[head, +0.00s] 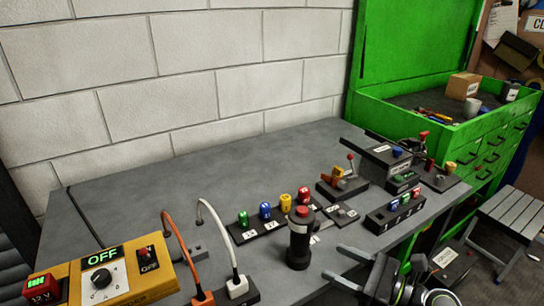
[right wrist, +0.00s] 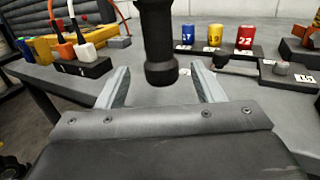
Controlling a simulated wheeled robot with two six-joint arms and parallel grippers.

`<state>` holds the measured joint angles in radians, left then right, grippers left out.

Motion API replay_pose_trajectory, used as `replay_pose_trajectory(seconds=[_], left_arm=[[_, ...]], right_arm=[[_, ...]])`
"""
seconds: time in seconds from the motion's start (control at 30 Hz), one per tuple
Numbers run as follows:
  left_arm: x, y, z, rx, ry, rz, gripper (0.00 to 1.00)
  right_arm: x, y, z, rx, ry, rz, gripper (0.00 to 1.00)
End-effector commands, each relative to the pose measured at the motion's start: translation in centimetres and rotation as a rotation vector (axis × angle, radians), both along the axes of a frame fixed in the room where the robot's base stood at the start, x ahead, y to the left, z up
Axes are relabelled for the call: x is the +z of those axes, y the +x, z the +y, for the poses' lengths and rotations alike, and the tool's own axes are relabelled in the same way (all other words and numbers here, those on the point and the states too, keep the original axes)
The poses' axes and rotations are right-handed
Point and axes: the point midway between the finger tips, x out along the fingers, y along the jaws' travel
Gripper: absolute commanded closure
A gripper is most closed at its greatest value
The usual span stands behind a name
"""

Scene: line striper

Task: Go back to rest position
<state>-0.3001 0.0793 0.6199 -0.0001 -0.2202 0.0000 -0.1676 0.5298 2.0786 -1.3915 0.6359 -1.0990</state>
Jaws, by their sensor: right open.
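My right gripper (head: 340,263) is at the lower right of the head view, at the table's front edge. Its two grey fingers are spread open and empty, and they point left toward a black cylinder with a red top (head: 299,245). The cylinder stands upright on the grey table, a little apart from the fingertips. In the right wrist view the black cylinder (right wrist: 159,45) shows just beyond the gap between the open fingers. My left gripper is in neither view.
The grey table (head: 130,205) holds a yellow control box (head: 120,275) marked OFF, cables in white and orange plugs, and a black rack (head: 255,232) with coloured numbered pieces. A green tool cabinet (head: 440,125) and a stool (head: 510,215) are at the right.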

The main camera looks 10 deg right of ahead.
Motion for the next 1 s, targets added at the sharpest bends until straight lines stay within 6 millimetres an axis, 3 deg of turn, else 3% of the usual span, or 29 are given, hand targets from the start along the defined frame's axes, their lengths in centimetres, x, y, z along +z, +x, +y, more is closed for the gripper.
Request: replay_pose_trajectory(seconds=[0.13,0.23,0.33,0.47,0.57,0.73,0.87,1.0], left_arm=[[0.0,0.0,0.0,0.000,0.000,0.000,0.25],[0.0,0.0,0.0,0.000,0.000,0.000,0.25],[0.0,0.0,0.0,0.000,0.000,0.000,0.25],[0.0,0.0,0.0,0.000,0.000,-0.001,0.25],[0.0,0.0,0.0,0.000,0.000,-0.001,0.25],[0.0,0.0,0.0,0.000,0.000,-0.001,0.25],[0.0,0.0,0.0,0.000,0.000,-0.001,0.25],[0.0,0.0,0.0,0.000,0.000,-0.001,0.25]], right_arm=[[1.5,0.2,-0.6,-0.075,0.159,0.024,0.39],[3.2,0.4,-2.1,-0.181,0.384,0.068,0.39],[4.4,0.5,-4.5,-0.305,0.659,0.131,0.39],[4.3,0.1,-8.1,-0.468,1.016,0.229,0.39],[3.0,-0.7,-10.9,-0.597,1.287,0.310,0.39],[-1.1,-3.3,-14.3,-0.828,1.729,0.455,0.39],[-5.4,-6.3,-15.3,-1.028,2.046,0.571,0.39],[-10.0,-10.4,-14.6,-1.269,2.347,0.692,0.39]])
